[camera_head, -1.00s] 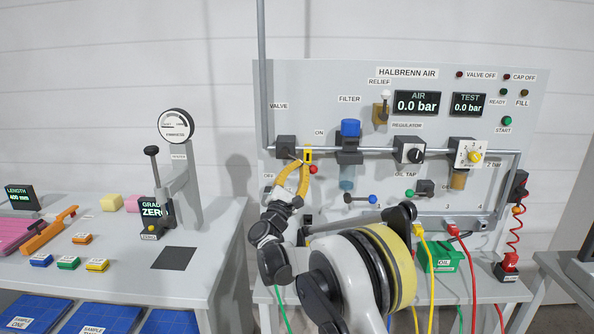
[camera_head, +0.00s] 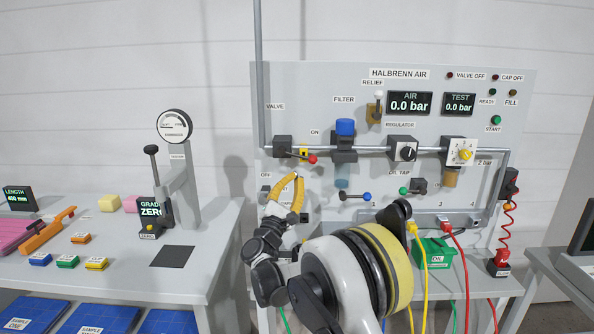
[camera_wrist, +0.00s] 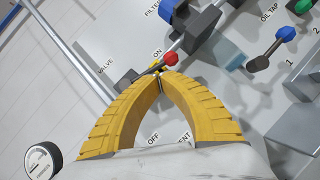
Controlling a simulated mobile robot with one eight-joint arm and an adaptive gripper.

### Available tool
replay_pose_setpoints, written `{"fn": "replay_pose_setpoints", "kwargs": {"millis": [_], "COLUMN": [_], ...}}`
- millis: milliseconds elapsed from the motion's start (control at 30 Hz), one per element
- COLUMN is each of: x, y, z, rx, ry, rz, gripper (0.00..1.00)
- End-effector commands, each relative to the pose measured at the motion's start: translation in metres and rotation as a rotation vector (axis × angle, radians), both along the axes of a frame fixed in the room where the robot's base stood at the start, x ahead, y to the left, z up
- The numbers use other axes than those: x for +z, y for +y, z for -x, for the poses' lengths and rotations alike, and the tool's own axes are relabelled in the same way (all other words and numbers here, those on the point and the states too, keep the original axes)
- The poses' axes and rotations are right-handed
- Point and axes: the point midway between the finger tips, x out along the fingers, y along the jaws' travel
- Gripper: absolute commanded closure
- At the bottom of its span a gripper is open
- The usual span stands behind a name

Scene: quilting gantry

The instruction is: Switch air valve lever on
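The air valve (camera_head: 283,146) is a dark block on the pipe at the panel's left. Its dark lever (camera_head: 299,156) points right and slightly down, ending in a red ball (camera_head: 313,159) below the ON label. The OFF label is lower left. My gripper (camera_head: 297,177) has yellow fingers and is below the lever, apart from it in the head view. In the wrist view my gripper (camera_wrist: 162,75) has its tips together with nothing seen between them. The red ball (camera_wrist: 171,58) shows just beyond the tips; whether they touch it is unclear there.
The filter (camera_head: 344,140) with a blue cap stands right of the lever. A blue-knobbed lever (camera_head: 356,196) is lower right. The AIR display (camera_head: 416,105) reads 0.0 bar. A dial gauge stand (camera_head: 182,175) is on the left table. Hoses hang at right.

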Motion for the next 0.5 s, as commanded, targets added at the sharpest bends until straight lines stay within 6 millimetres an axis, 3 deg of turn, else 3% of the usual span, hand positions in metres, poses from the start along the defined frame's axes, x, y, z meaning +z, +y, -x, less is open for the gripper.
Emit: {"fn": "replay_pose_setpoints", "kwargs": {"millis": [200,500], "x": [-0.022,-0.038], "y": [0.008,0.012], "z": [0.039,0.061], "rx": [0.001,-0.001], "ry": [0.0,0.001], "rz": [-0.001,0.0], "gripper": [1.0,1.0]}}
